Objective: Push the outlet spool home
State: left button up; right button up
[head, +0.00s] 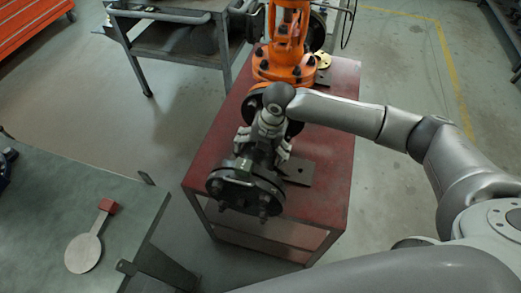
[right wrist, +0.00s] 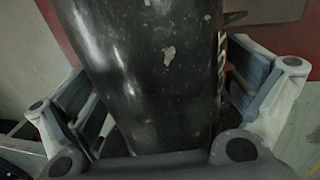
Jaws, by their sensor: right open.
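The outlet spool (head: 237,190) is a dark pipe piece with a bolted flange at its near end, lying over the red bench in the head view. Its far end runs toward the orange gate valve (head: 287,45); my wrist hides much of the pipe and the joint, so I cannot tell if a gap is left. My right gripper (head: 264,150) is over the spool's body. In the right wrist view the black, chipped pipe (right wrist: 150,70) lies between its two open fingers, with a gap visible at the right finger. My left gripper is not in view.
The red bench (head: 325,190) carries the valve and a dark support plate (head: 299,172). A green-grey table (head: 45,215) at left holds a round metal paddle (head: 83,252) with a red tag. A grey cart (head: 175,45) stands behind. Open floor lies between them.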

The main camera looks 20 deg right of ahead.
jog(key=r, duration=0.4)
jog(key=d+r, duration=0.1)
jog(key=r, duration=0.2)
jog(key=s+d+r, duration=0.1)
jog(key=r, duration=0.3)
jog(key=shift+s+r, duration=0.1)
jog(key=shift+r, duration=0.2)
